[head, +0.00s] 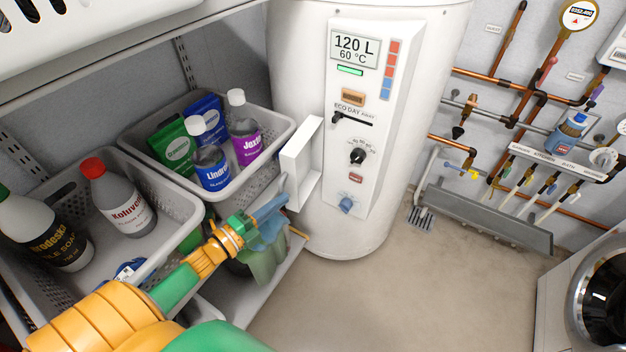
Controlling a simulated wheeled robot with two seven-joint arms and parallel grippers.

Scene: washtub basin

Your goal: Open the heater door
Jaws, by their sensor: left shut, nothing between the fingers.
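The water heater (388,225) is a white upright cylinder at the back middle. Its control panel (385,140) is uncovered, with a display, a slider and knobs showing. The white heater door (303,160) stands out from the left side of the panel, swung open to the left. My left gripper (282,190) is shut and empty, just below and left of the door's lower outer edge. I cannot tell whether it touches the door. My right gripper is not in view.
Grey baskets (275,130) with bottles stand on shelves at the left. A green cloth-like thing (265,262) hangs below my left gripper. Copper pipes (510,80) and a grey trough (490,222) line the right wall. A washing machine (590,290) stands lower right. The middle floor is clear.

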